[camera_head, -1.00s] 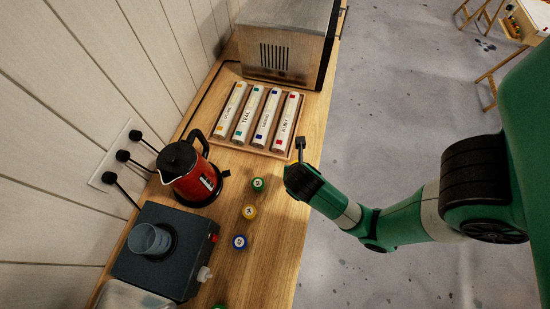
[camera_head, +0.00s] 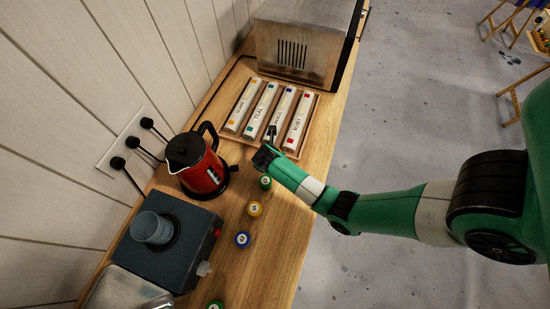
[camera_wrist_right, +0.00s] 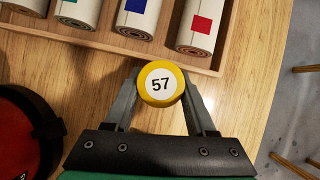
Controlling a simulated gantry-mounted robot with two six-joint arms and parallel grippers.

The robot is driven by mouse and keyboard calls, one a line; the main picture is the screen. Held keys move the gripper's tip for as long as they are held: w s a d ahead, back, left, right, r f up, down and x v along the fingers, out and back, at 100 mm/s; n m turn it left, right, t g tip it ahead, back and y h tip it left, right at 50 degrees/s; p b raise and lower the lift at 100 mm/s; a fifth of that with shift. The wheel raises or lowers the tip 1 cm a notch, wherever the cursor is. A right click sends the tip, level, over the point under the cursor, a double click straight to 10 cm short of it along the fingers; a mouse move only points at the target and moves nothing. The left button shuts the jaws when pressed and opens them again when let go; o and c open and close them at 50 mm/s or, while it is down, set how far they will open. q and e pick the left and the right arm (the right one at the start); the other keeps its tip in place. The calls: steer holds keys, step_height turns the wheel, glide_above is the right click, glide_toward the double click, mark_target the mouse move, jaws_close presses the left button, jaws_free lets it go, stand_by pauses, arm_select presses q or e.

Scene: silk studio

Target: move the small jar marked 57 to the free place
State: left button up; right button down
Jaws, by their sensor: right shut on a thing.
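The jar marked 57 (camera_wrist_right: 160,83) has a yellow rim and a white top with its number upright in the right wrist view. My right gripper (camera_wrist_right: 160,88) is shut on it, one finger on each side. In the head view my right gripper (camera_head: 271,135) is over the wooden counter, by the near edge of the roll tray; the held jar cannot be made out there. How high it is held I cannot tell. Nearer stand a green jar (camera_head: 265,182), another yellow jar (camera_head: 255,208), a blue jar (camera_head: 242,239) and a green one (camera_head: 215,305) at the bottom edge. My left gripper is out of view.
The wooden tray (camera_head: 309,133) holds labelled cloth rolls. A red kettle (camera_head: 205,176) and a dark box with a blue cup (camera_head: 176,256) stand left of the jars. A metal cabinet (camera_head: 310,40) is behind. The counter (camera_head: 275,245) is bare right of the jars.

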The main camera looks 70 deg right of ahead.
steer(key=shift+s+f, duration=0.1)
steer(key=shift+f, duration=0.9)
steer(key=shift+c, duration=1.1)
jaws_free()
steer(key=shift+f, duration=0.15)
steer(key=shift+r, duration=0.3)
steer(key=p+v, duration=0.1)
steer(key=v, duration=1)
steer(key=shift+a+r, duration=0.2)
steer(key=shift+r, duration=0.15)
